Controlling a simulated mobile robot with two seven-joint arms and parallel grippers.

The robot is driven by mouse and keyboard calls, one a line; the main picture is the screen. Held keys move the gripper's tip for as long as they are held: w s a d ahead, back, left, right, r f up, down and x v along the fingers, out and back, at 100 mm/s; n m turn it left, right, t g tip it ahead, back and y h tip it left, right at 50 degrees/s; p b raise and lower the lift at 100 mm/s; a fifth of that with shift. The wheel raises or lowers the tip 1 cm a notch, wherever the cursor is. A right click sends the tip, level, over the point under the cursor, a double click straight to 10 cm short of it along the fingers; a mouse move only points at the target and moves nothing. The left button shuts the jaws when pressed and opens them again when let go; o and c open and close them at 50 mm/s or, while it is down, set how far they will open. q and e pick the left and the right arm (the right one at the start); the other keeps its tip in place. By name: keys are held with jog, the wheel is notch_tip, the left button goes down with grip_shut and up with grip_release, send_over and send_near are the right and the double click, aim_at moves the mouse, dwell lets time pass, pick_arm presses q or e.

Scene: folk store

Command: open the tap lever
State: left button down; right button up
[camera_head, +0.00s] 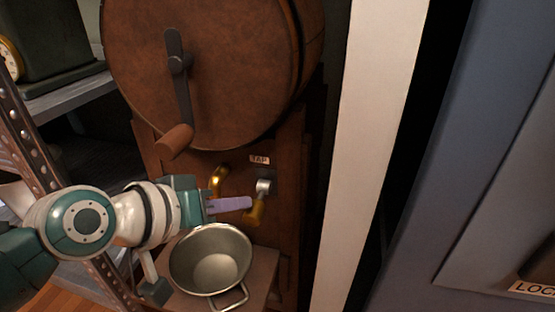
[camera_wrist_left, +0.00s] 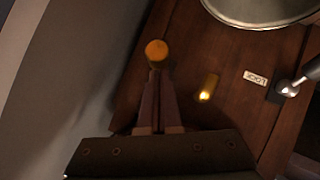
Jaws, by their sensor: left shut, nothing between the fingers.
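The tap lever (camera_head: 256,211) is below a small TAP label on the brown wooden front. It has a grey pivot and a yellow handle hanging down. A curved brass piece (camera_head: 218,178) is just left of it. My left gripper (camera_head: 246,203) is shut and empty, its pale purple fingers pointing right at the handle. The fingertips appear right beside the handle; I cannot tell whether they touch. In the left wrist view, a round orange end (camera_wrist_left: 156,50) sits just beyond the shut fingertips (camera_wrist_left: 156,78). My right gripper is not in view.
A metal pan (camera_head: 210,262) stands on a wooden stand below the tap. A large brown drum (camera_head: 225,70) with a crank handle (camera_head: 175,141) is above. A metal shelf is at the left. A pale post (camera_head: 365,150) and a grey-blue door or panel stand at the right.

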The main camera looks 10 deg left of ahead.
pick_arm(q)
jog(key=f+t+b, duration=0.1)
jog(key=b, duration=0.1)
jog(key=f+t+b, duration=0.1)
jog(key=b, duration=0.2)
jog(key=f+b, duration=0.1)
jog(key=b, duration=0.1)
jog(key=shift+s+f+m+t+h, duration=0.15)
jog(key=shift+s+m+t+h, duration=0.15)
jog(key=shift+m+t, duration=0.1)
